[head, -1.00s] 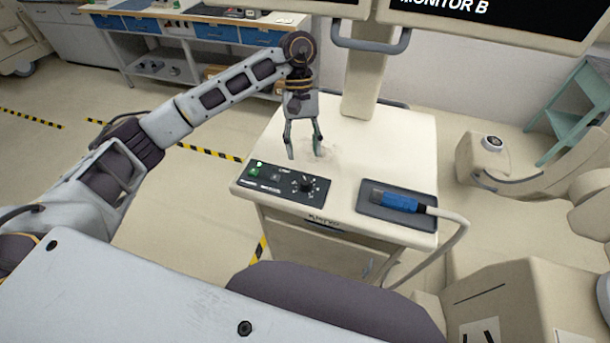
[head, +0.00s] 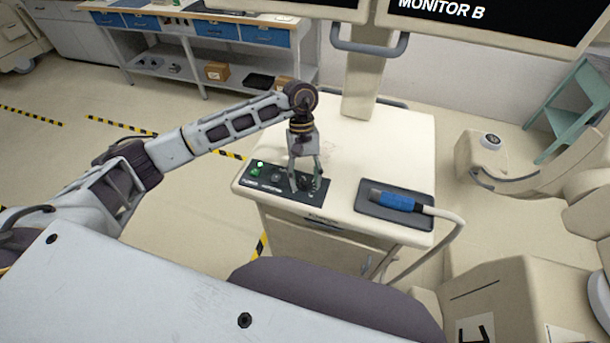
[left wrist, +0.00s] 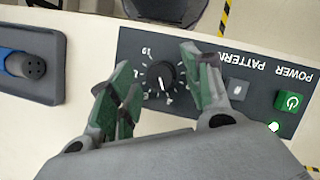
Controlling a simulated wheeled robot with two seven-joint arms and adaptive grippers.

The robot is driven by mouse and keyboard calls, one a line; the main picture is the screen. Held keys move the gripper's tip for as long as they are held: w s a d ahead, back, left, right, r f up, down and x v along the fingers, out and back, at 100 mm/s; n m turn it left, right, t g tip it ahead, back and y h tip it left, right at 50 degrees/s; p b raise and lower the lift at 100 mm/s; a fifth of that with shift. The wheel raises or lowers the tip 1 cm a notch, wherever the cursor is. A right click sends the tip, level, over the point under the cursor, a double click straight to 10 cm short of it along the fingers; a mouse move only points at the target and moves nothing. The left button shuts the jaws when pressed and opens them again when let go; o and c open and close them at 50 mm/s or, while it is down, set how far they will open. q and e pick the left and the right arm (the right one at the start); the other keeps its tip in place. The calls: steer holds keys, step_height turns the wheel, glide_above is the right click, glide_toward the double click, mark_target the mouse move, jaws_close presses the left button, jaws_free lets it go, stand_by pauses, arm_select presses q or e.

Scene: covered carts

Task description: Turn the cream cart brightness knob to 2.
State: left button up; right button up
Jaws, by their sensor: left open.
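The cream cart (head: 395,140) stands in front of me with a dark control panel (head: 262,186) at its front left top edge. The panel also shows upside down in the left wrist view (left wrist: 262,70), with a green power button and the words POWER and PATTERN. The black brightness knob (left wrist: 160,76) has a white pointer line and printed numbers around it; I cannot read its setting surely. My left gripper (head: 305,186) is open above the panel. In the left wrist view its green-padded fingers (left wrist: 160,95) are on either side of the knob, apart from it in the picture.
A blue connector (head: 392,201) with a pale cable lies on a dark tray (head: 375,212) at the cart's right. Monitors hang on a post (head: 363,85) at the cart's back. A workbench stands behind at the left. The cart's middle top is clear.

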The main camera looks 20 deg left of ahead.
arm_select(q)
steer(key=c, duration=1)
